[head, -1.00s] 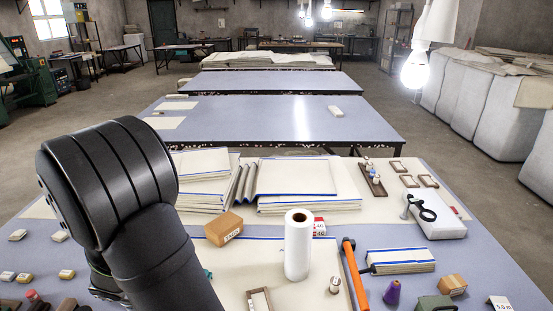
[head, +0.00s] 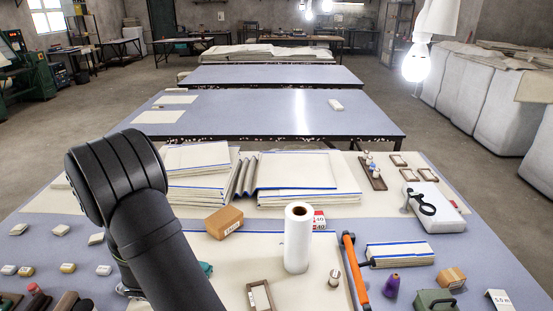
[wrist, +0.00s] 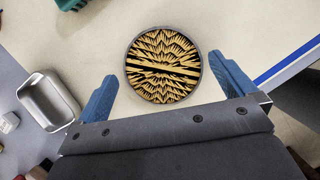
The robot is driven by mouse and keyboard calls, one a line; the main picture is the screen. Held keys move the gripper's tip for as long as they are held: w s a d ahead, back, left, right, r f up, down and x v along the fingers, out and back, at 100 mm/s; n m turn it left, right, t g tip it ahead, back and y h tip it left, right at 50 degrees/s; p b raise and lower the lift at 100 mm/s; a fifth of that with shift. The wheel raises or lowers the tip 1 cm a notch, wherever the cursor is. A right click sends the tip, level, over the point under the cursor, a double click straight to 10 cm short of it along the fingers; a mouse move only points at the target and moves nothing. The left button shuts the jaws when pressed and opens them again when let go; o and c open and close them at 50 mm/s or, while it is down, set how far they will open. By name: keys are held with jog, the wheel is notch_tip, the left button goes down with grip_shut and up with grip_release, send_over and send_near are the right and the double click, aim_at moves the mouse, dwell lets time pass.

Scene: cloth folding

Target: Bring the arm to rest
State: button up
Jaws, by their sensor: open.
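My gripper (wrist: 167,90) shows in the wrist view with its two blue fingers spread wide apart. A round dark-rimmed disc with a gold and black pattern (wrist: 163,66) lies on the cream cloth just beyond the fingertips, and nothing is visibly held. In the head view my black arm rises at the lower left, and the gripper itself is hidden behind it. The cream cloth with a blue edge line (head: 330,252) lies flat on the near table.
Folded cloth stacks (head: 300,172) lie behind. A metal tray (wrist: 48,100) and a green object (wrist: 75,4) show in the wrist view. The farther table (head: 250,115) is mostly clear.

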jog(key=w+d+r, duration=0.1)
jog(key=d+r, duration=0.8)
jog(key=d, duration=0.3)
jog(key=w+d, duration=0.3)
jog(key=w, duration=0.7)
jog(key=w+d, duration=0.3)
jog(key=w, duration=0.7)
jog(key=w+d+f, duration=0.1)
jog(key=w+d, duration=1.2)
jog(key=w, duration=0.1)
jog(key=shift+w+d+f, duration=0.15)
jog(key=shift+d, duration=0.1)
